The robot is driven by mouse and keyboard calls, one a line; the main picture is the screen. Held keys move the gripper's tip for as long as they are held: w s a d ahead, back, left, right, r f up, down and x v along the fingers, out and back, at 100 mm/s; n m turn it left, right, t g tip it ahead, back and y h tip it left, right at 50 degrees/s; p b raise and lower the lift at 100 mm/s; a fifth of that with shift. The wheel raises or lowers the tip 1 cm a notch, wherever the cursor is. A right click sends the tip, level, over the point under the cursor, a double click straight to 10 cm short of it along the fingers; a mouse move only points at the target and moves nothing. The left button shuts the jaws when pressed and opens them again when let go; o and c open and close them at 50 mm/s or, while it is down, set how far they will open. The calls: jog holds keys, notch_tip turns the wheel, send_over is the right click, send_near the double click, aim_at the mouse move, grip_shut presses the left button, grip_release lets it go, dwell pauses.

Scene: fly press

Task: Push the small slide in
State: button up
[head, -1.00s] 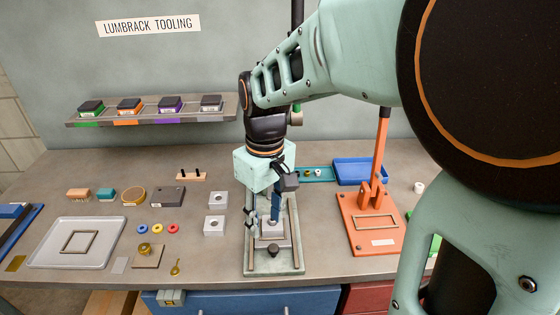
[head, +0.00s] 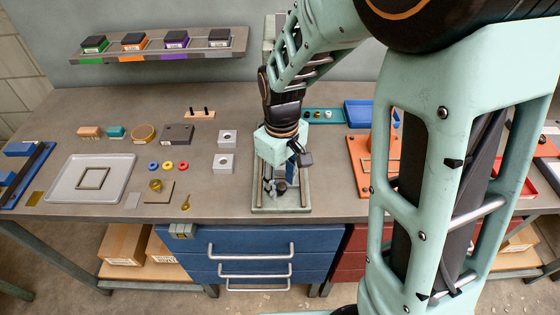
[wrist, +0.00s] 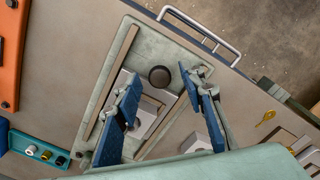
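The green press base (head: 258,206) stands near the bench's front edge, with two rails along it. It also shows in the wrist view (wrist: 112,62). Between the rails is a grey block (wrist: 150,108), seemingly the small slide, with a dark round knob (wrist: 160,76) at its drawer-side end. My gripper (wrist: 159,88) is above the base, pointing down, its two blue fingers apart with the knob showing between their tips. No grasp shows; I cannot tell whether a finger touches the knob. In the head view my gripper (head: 279,176) hides much of the slide.
Two grey blocks with holes (head: 224,162) stand left of the base. An orange stand (head: 362,165) and a blue tray (head: 358,112) are to the right. A blue drawer unit (head: 250,240) with protruding handles is below the front edge. A silver tray (head: 120,172) lies far left.

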aim_at(281, 169)
grip_shut()
dwell(0.3)
jog(key=shift+w, duration=0.1)
jog(key=shift+w+d, duration=0.1)
jog(key=shift+w, duration=2.6)
grip_release()
jog(key=shift+w, duration=0.1)
